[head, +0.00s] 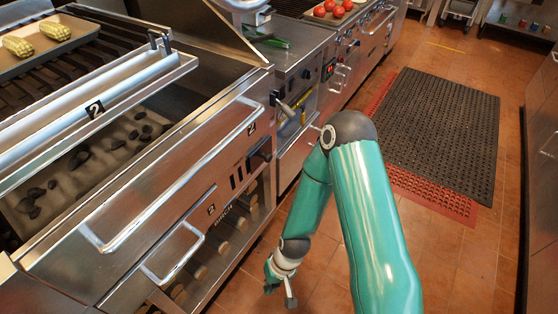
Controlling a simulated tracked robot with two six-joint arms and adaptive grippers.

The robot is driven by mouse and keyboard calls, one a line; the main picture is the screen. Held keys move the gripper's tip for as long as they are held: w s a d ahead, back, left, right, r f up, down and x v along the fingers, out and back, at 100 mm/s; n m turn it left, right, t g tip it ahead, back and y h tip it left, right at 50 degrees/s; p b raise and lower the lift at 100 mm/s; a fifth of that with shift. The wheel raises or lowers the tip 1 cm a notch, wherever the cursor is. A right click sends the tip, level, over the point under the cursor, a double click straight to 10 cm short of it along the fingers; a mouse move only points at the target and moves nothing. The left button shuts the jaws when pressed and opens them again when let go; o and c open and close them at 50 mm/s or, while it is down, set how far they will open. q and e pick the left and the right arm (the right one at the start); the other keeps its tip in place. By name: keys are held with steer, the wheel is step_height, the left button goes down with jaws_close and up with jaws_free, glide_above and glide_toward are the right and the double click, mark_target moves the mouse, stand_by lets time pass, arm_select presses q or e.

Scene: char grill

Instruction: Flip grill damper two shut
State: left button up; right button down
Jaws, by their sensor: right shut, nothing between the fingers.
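The grill (130,215) fills the left side, with label "2" plates on its front. My right gripper (289,298) is shut and empty, low over the floor at the bottom middle, in front of the grill and apart from the damper. My left gripper is out of view.
A long handle (180,180) and a smaller drawer handle (175,255) stick out from the grill front. Corn cobs (35,38) lie on a tray at top left. Tomatoes (330,8) are on the far counter.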

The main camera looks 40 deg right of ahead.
steer(key=w+d+f+m+b, duration=0.3)
steer(key=w+d+f+b, duration=0.3)
steer(key=f, duration=0.1)
steer(key=w+d+m+t+y+b, duration=0.4)
steer(key=w+d+t+b, duration=0.1)
steer(key=w+d+b, duration=0.7)
arm_select(q)
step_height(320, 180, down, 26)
steer(key=b, duration=0.6)
arm_select(e)
steer(key=w+d+r+t, duration=0.3)
steer(key=d+r+t, duration=0.2)
steer(key=d+r, duration=0.3)
steer(key=w+d+r+t, duration=0.3)
steer(key=d+r+t, duration=0.2)
steer(key=d+r, duration=0.3)
steer(key=shift+w+d+r+y, duration=0.25)
steer(key=shift+w+r+y, duration=0.05)
steer(key=shift+r, duration=0.55)
